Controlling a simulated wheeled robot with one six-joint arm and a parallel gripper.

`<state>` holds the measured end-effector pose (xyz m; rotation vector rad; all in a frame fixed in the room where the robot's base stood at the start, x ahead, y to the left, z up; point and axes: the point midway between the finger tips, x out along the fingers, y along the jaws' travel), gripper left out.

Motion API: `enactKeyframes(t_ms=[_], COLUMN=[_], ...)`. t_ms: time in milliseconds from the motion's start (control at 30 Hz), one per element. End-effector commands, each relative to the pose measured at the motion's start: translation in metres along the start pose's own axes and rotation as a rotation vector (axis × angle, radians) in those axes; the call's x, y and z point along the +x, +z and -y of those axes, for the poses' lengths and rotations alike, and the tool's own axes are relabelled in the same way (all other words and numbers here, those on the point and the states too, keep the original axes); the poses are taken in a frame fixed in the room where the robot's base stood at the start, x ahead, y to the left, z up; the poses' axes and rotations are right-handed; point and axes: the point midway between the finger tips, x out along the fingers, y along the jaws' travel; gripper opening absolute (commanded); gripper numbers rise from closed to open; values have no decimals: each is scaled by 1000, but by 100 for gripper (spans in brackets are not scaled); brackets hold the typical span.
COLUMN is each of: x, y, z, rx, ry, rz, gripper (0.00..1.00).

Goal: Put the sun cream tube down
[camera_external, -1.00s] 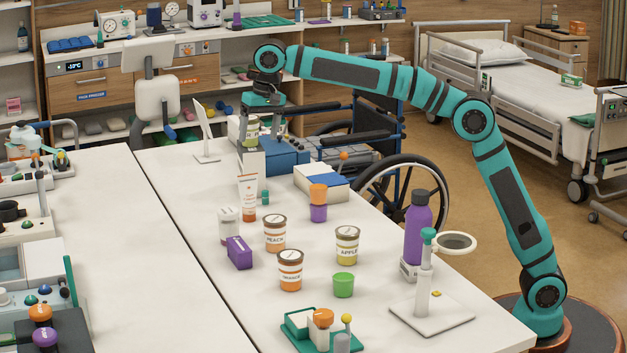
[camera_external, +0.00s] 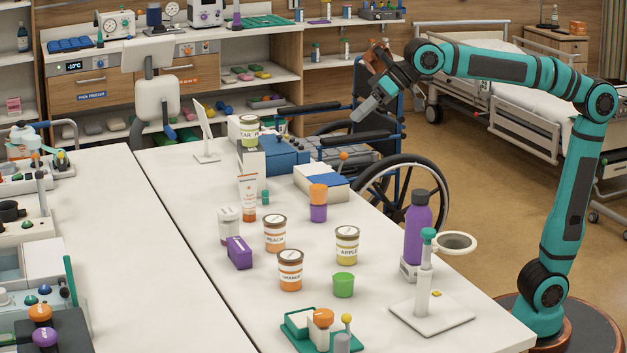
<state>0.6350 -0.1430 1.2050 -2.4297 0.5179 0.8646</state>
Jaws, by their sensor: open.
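The sun cream tube (camera_external: 248,196), white with orange print and an orange lower end, stands upright on the white table (camera_external: 200,238) toward its far left part. My gripper (camera_external: 364,110) is open and empty. It is up in the air to the right of the tube, in front of the wheelchair in the picture and well apart from the tube. Nothing is between its fingers.
A pear pot (camera_external: 249,132) stands on a pale block behind the tube. Peach (camera_external: 275,236), orange (camera_external: 290,272) and apple (camera_external: 347,247) pots stand nearer. A purple bottle (camera_external: 417,230) and a ring stand (camera_external: 432,308) are at the right.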

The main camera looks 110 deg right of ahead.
Motion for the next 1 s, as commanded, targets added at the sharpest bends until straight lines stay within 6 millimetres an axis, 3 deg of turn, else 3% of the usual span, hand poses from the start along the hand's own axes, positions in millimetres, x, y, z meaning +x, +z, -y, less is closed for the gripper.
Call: enactKeyframes(t_ms=[100,500,800,1000], x=[-29,-103,-143,-156], y=[30,133,214,252], z=[4,-3,-26,-41], rx=[-72,-301,-449,-512], ry=[-56,-222,-327,-369], rz=[-65,-296,-485,-579], gripper=[78,78,78,78])
